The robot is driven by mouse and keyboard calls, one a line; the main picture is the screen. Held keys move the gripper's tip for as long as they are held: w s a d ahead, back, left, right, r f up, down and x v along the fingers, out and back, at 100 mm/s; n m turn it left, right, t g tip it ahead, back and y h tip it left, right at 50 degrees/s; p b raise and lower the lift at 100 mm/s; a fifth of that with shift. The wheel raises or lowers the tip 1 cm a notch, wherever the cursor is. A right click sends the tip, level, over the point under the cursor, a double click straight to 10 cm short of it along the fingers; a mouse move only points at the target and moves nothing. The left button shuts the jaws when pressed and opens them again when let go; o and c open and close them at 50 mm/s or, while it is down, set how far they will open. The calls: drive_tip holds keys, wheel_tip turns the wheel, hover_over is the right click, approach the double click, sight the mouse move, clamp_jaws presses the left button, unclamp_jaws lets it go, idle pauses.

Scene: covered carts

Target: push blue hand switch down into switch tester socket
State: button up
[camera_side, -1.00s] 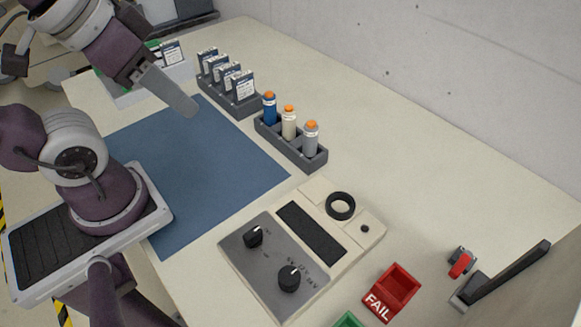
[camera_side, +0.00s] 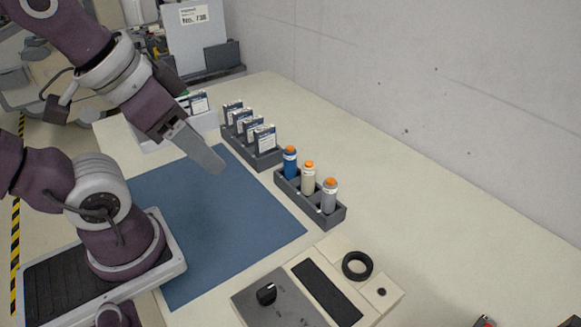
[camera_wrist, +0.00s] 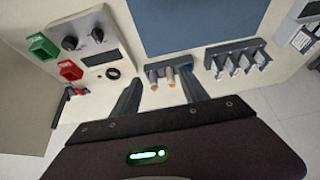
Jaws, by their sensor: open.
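The blue hand switch (camera_side: 290,163) with an orange top stands upright in the far slot of a dark rack (camera_side: 334,220), with a cream switch (camera_side: 308,178) and a grey switch (camera_side: 329,197) beside it. The switch tester (camera_side: 385,302) is a beige box with a grey knob panel. Its black ring socket (camera_side: 357,265) looks empty; it also shows in the wrist view (camera_wrist: 113,73). My gripper (camera_side: 215,165) is open and empty above the blue mat (camera_side: 220,238), left of the rack, touching nothing.
A second rack (camera_side: 250,150) with several labelled cards stands behind the switch rack. A white tray (camera_side: 165,140) is at the back left. In the wrist view, a green bin (camera_wrist: 42,47) and a red bin (camera_wrist: 70,70) stand beside the tester. The mat is clear.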

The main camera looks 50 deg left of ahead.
drive_tip(key=n+g, duration=0.4)
drive_tip(key=n, duration=0.2)
approach(290, 147)
drive_tip(key=s+d+r, duration=0.1)
drive_tip(key=s+d, duration=0.3)
drive_tip(key=s, duration=0.1)
drive_tip(key=w+a+f+n, duration=0.1)
drive_tip(key=w+f, duration=0.1)
drive_tip(key=w+a+f+n+g, duration=0.1)
drive_tip(key=w+f, duration=0.1)
drive_tip(key=w+a+f, duration=0.1)
drive_tip(key=w+f, duration=0.1)
drive_tip(key=shift+a+f+n+g, duration=0.3)
drive_tip(key=shift+a+f+n, duration=0.05)
drive_tip(key=shift+a+n, duration=0.05)
wheel_tip(290, 147, down, 7)
drive_tip(key=shift+w+a+r, duration=0.15)
drive_tip(key=shift+w+r, duration=0.05)
drive_tip(key=shift+f, duration=0.45)
clamp_jaws()
